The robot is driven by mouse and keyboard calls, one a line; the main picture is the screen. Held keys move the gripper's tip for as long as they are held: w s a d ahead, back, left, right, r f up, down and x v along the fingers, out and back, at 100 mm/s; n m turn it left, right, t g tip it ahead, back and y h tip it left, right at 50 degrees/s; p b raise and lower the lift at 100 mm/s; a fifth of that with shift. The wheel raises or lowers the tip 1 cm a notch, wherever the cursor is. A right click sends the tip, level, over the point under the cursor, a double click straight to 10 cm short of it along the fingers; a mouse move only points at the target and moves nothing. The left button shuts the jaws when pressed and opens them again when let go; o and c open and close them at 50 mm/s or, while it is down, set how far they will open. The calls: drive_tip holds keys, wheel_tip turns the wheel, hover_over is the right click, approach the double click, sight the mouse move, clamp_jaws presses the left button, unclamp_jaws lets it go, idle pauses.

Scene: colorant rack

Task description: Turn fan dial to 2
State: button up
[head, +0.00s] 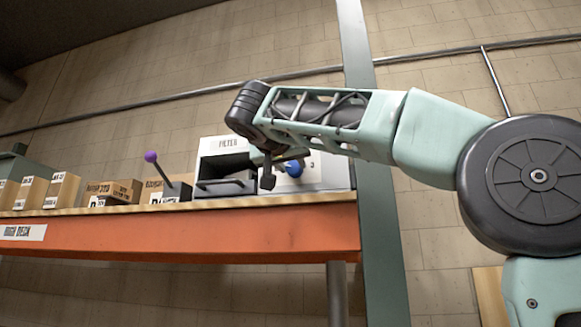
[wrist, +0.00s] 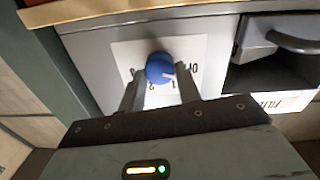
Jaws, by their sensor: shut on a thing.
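The fan dial is a round blue knob (wrist: 160,68) on a white plate with the marks OFF, 1 and 2 around it. The picture in the wrist view is upside down. A pale pointer mark on the knob faces right, toward the OFF and 1 side; its exact setting is hard to tell. My gripper (wrist: 159,79) has one finger on each side of the knob and is shut on it. In the head view the blue knob (head: 295,169) shows just past my gripper (head: 280,165), which partly covers the plate.
Left of the dial, a FILTER unit (head: 226,144) has a dark drawer with a handle. A purple-balled lever (head: 151,157) and several cardboard boxes (head: 122,190) stand farther left on the orange-fronted shelf (head: 190,237). A grey-green post (head: 385,240) stands close on the right.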

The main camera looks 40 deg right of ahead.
drive_tip(key=m+b, duration=0.3)
drive_tip(key=m, duration=0.1)
drive_tip(key=shift+f+b, duration=0.2)
drive_tip(key=shift+b, duration=0.2)
drive_tip(key=m+b, duration=0.2)
drive_tip(key=m, duration=0.3)
drive_tip(key=shift+s+r+m+b, duration=0.1)
drive_tip(key=shift+r+m+b, duration=0.05)
drive_tip(key=shift+m+b, duration=0.2)
drive_tip(key=m+b, duration=0.1)
drive_tip(key=m, duration=0.3)
drive_tip(key=shift+d+y, duration=0.1)
drive_tip(key=shift+y, duration=0.2)
drive_tip(key=shift+m+b, duration=0.7)
drive_tip(key=shift+m, duration=1.65)
drive_tip(key=shift+s, duration=0.1)
drive_tip(key=o, duration=1)
drive_tip(key=shift+c, duration=0.2)
